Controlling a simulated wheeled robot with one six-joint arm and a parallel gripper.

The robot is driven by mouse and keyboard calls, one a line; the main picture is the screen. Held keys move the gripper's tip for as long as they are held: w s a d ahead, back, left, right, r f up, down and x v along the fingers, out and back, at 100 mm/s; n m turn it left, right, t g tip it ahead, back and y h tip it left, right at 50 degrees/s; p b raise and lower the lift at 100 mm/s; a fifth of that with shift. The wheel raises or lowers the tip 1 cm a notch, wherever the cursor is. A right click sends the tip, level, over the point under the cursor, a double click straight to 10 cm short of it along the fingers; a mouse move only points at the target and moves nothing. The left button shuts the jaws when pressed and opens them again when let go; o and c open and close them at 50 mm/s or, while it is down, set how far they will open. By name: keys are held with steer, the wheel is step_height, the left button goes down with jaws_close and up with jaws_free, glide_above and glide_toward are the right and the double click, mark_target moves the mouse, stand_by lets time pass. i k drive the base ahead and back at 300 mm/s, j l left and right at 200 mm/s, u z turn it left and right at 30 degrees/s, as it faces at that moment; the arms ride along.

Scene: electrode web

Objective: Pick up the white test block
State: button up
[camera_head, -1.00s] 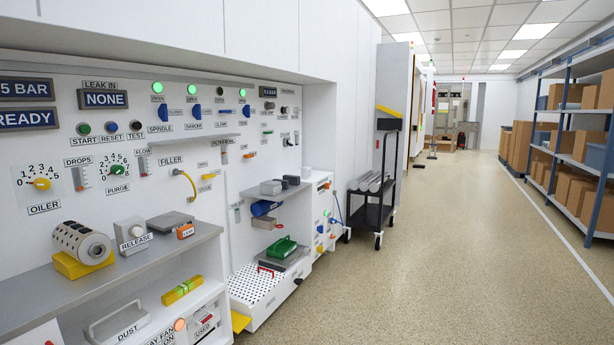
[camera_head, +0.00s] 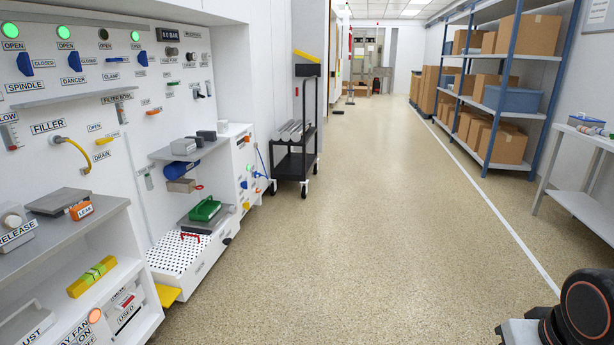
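I cannot make out for certain which thing is the white test block. A pale grey block (camera_head: 183,146) sits on the small wall shelf (camera_head: 160,155) at left, beside dark grey blocks (camera_head: 206,135). A small whitish piece (camera_head: 222,127) stands on top of the white cabinet just right of that shelf. My gripper is out of view; only a dark, round part of my arm with an orange ring shows at the lower right.
A black cart (camera_head: 295,165) stands beyond. A white side table (camera_head: 590,205) and blue shelving (camera_head: 490,85) line the right. The floor between is clear.

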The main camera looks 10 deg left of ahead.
mark_target(223, 125)
steer(key=i+j+u, duration=0.3)
steer(key=i, duration=0.6)
steer(key=i+u, duration=0.25)
steer(key=i, duration=0.6)
steer(key=i+l+u, duration=0.1)
steer(key=i, duration=0.8)
steer(key=i+l, duration=0.15)
steer(key=i, duration=0.8)
steer(key=j+u, duration=0.05)
